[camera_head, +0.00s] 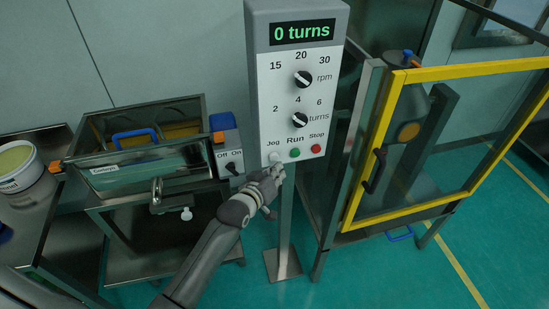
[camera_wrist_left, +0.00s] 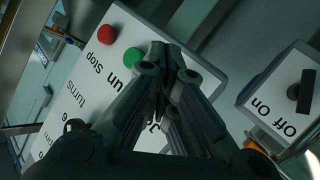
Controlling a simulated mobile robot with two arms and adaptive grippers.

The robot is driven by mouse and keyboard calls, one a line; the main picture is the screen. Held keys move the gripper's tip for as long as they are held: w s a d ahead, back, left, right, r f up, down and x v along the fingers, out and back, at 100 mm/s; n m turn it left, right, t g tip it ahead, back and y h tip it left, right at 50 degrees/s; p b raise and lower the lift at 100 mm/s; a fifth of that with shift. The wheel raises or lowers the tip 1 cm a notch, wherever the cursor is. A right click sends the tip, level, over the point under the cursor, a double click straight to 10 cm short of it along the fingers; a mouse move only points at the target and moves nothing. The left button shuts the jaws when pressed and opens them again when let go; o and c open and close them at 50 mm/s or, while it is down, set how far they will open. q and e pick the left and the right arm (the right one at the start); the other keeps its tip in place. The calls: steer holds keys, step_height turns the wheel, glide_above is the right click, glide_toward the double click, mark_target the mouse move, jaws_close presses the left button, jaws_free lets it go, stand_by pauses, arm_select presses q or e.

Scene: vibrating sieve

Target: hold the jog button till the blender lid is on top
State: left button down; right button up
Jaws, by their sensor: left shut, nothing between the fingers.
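The control panel (camera_head: 297,85) reads "0 turns" and has a pale jog button (camera_head: 275,157) at its lower left. My left gripper (camera_head: 273,174) is shut and empty, its tips at or just under the jog button; I cannot tell if they press it. In the left wrist view the shut fingers (camera_wrist_left: 167,62) point at the panel and cover the jog button area. The grey blender vessel (camera_head: 403,107) is behind the yellow-framed guard, with a small blue part (camera_head: 407,58) at its top, which may be the lid. My right gripper is not in view.
The green run button (camera_head: 295,153) and red stop button (camera_head: 316,148) are just right of the jog button. The yellow guard frame (camera_head: 349,200) with a black handle (camera_head: 375,171) stands right. A steel sieve unit with an off/on switch (camera_head: 232,167) stands left.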

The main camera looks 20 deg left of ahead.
arm_select(q)
steer(key=s+d+p, duration=0.1)
steer(key=s, duration=0.1)
steer(key=s+d+p, duration=0.1)
steer(key=s, duration=0.1)
steer(key=shift+d+p, duration=0.4)
steer(key=shift+f, duration=0.1)
stand_by(0.7)
